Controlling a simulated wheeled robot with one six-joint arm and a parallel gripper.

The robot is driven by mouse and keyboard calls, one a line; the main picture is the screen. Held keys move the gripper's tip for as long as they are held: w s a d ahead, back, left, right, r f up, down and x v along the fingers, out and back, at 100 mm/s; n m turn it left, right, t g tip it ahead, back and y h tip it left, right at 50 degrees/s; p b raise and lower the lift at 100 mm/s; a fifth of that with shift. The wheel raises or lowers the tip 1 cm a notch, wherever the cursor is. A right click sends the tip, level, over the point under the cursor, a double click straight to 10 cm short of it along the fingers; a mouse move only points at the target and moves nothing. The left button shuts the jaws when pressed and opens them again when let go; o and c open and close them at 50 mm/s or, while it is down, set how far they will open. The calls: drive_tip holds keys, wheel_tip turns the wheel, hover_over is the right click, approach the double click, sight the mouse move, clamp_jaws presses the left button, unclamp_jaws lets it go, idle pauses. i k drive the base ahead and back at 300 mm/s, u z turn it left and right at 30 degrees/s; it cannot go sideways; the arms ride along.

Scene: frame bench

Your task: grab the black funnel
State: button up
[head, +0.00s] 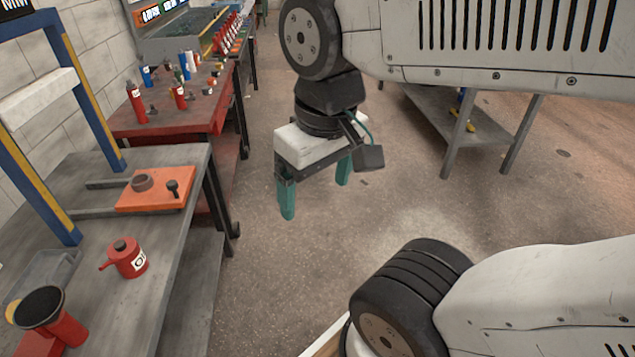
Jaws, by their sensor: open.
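The black funnel (38,305) is at the lower left of the head view, at the near left end of the grey bench (115,290). Its wide dark mouth faces up, and it sits at the top of a red body (68,332) that leans to the lower right. Whether the red body is part of it or a separate thing, I cannot tell. My gripper (315,190) hangs over the floor to the right of the bench, with its two green fingers apart and nothing between them. It is well away from the funnel.
A red oil can (130,260) stands on the bench right of the funnel. Behind it lies an orange plate (155,190) with small dark parts. A blue and yellow frame post (58,205) rises from the bench. A red bench (165,125) with bottles stands farther back. Open floor lies centrally.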

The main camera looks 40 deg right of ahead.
sight(42, 307)
drive_tip(key=z, duration=1.55)
drive_tip(key=k, duration=0.9)
drive_tip(key=u, duration=1.15)
drive_tip(key=i, duration=0.45)
drive_tip(key=z, duration=0.05)
